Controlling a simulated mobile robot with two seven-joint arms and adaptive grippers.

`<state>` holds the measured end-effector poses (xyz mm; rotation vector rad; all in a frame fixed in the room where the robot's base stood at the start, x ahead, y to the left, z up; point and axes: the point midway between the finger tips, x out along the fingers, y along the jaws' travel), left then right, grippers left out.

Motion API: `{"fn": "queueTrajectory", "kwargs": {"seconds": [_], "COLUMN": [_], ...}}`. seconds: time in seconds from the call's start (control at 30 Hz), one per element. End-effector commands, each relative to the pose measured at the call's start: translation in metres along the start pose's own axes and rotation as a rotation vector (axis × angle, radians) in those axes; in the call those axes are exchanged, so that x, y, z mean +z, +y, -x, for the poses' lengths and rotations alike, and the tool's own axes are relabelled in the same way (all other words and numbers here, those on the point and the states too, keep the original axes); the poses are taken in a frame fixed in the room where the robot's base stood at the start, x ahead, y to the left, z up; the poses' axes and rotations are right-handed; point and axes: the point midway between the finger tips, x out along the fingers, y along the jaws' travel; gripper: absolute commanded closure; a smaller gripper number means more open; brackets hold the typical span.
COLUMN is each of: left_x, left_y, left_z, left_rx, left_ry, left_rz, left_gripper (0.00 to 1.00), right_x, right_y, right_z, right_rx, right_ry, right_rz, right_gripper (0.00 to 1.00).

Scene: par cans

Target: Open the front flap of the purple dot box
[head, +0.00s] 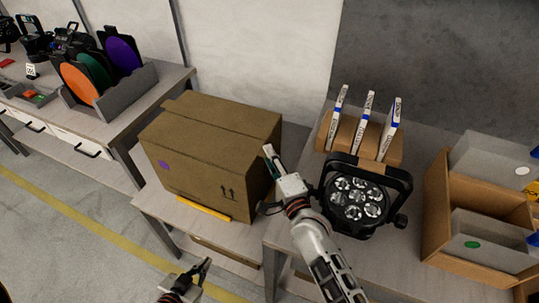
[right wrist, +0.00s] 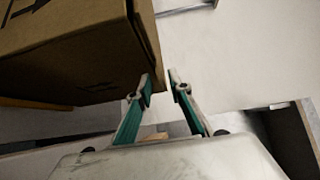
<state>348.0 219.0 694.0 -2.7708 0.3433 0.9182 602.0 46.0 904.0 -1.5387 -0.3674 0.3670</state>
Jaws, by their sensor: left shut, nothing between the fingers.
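The brown cardboard box (head: 205,160) sits on a low table in the head view, with a purple dot (head: 163,164) on its front face and printed arrows at that face's right end. Its top looks closed, its flaps lying flat. My right gripper (head: 269,154) is beside the box's right side, fingers pointing up and toward the back. In the right wrist view its fingers (right wrist: 161,88) are apart with nothing between them; the box (right wrist: 75,50) is close to the left finger, contact unclear. My left gripper (head: 203,268) is shut and empty, low in front of the box.
A yellow strip (head: 204,208) lies at the box's front base. A black par can (head: 355,200) stands right of my right arm, before a brown holder with white booklets (head: 363,118). An open carton (head: 436,210) with grey boxes is further right. Coloured discs (head: 80,82) stand on the left bench.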

Motion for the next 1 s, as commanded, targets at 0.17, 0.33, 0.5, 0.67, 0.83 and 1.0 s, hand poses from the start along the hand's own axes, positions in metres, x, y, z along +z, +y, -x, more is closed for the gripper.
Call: {"fn": "queueTrajectory", "kwargs": {"seconds": [0.17,0.33,0.5,0.67,0.83,1.0], "left_x": [-0.003,-0.006,-0.005,-0.002,0.002,0.002], "left_y": [-0.004,-0.008,-0.009,-0.009,-0.007,0.002], "left_z": [-0.002,-0.004,-0.004,-0.003,-0.004,-0.009], "left_rx": [-0.006,-0.009,-0.008,-0.007,-0.004,0.008], "left_ry": [0.005,0.010,0.009,0.005,0.003,0.020], "left_rz": [-0.003,-0.008,-0.015,-0.018,-0.015,-0.011], "left_gripper": [1.00,1.00,1.00,1.00,1.00,1.00], "right_x": [0.000,0.000,0.000,0.000,0.000,0.000], "right_y": [0.000,0.000,0.000,0.000,-0.001,-0.007], "right_z": [-0.005,-0.005,-0.005,-0.005,-0.005,-0.005], "right_rx": [0.001,0.001,0.001,0.000,-0.021,-0.077], "right_ry": [0.000,0.000,0.000,0.000,0.000,-0.001], "right_rz": [0.000,0.000,0.000,0.002,0.021,0.079], "right_gripper": [0.81,0.81,1.00,1.00,1.00,1.00]}}
